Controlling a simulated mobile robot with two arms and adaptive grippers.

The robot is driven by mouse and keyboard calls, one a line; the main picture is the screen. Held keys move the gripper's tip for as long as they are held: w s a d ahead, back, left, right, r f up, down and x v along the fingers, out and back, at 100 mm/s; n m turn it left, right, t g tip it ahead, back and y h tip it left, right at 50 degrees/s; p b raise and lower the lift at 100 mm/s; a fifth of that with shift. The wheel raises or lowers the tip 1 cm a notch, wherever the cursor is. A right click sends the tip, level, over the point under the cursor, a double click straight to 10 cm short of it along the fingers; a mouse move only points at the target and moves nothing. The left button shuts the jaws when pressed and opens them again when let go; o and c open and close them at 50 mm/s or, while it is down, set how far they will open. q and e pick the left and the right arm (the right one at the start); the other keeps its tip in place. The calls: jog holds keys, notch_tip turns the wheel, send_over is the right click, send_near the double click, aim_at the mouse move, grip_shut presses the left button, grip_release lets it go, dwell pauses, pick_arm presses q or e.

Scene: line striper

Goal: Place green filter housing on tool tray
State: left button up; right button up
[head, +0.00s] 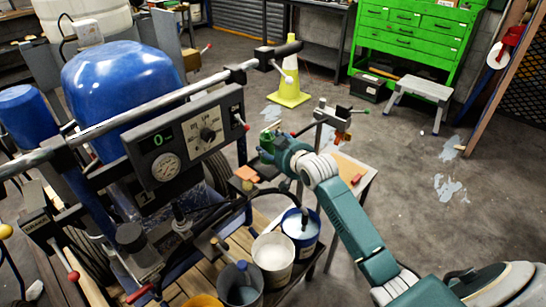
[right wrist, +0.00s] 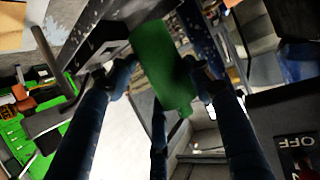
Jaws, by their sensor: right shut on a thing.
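In the head view only a small part of the housing (head: 271,127) shows beside my right gripper (head: 268,141), above the striper's side. My left gripper is not in view.
The line striper with its blue tank (head: 120,80) and control panel (head: 187,140) fills the left. A white bucket (head: 273,258) and other paint buckets stand below the gripper. A yellow cone (head: 289,85), grey step stool (head: 418,98) and green tool cabinet (head: 410,45) stand behind.

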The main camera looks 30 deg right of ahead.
jog(key=shift+f, duration=1.85)
jog(key=shift+f, duration=0.1)
jog(key=o, duration=1.2)
jog(key=shift+s, duration=0.15)
